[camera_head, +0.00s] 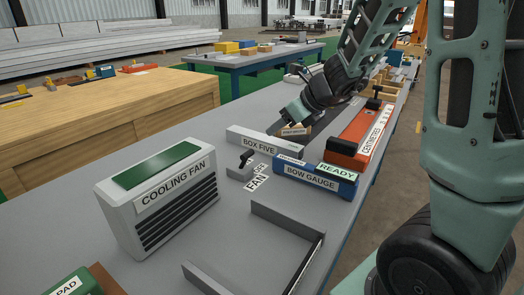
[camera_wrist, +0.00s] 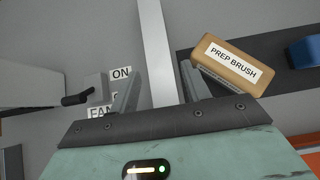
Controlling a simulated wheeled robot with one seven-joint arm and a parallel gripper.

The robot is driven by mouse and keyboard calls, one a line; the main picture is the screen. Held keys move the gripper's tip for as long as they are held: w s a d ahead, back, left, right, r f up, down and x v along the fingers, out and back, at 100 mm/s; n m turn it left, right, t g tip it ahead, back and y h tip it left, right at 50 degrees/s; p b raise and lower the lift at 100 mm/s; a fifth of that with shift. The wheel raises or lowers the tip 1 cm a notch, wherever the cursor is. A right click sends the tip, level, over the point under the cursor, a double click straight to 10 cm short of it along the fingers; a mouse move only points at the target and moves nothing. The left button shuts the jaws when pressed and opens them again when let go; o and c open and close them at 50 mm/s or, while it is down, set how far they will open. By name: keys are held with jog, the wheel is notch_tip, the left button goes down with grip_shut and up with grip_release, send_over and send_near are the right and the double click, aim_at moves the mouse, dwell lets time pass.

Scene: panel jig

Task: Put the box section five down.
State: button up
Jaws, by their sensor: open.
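Box section five (camera_head: 265,142) is a long pale grey bar labelled BOX FIVE, lying level at the middle of the grey table, just behind the fan switch. In the wrist view a pale bar (camera_wrist: 153,40), which appears to be the same section, runs between my fingers. My gripper (camera_wrist: 160,88) is open, one finger on each side of the bar, with space beside it. In the head view my gripper comes down behind the bar and its fingertips are hard to see. Whether the bar's underside rests fully on the table is hidden.
The prep brush (camera_wrist: 232,65) lies close to my right finger. The fan switch (camera_wrist: 90,90) is to the left. The blue bow gauge (camera_head: 315,178) and an orange tool (camera_head: 358,135) stand to the right. The cooling fan (camera_head: 160,195) is front left. Grey rails (camera_head: 290,232) frame clear table in front.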

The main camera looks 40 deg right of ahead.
aim_at(262, 137)
jog(key=b+x, duration=0.2)
jog(key=x, duration=0.6)
jog(key=shift+a+r, duration=0.1)
jog(key=shift+a, duration=0.05)
jog(key=shift+r, duration=0.1)
grip_shut()
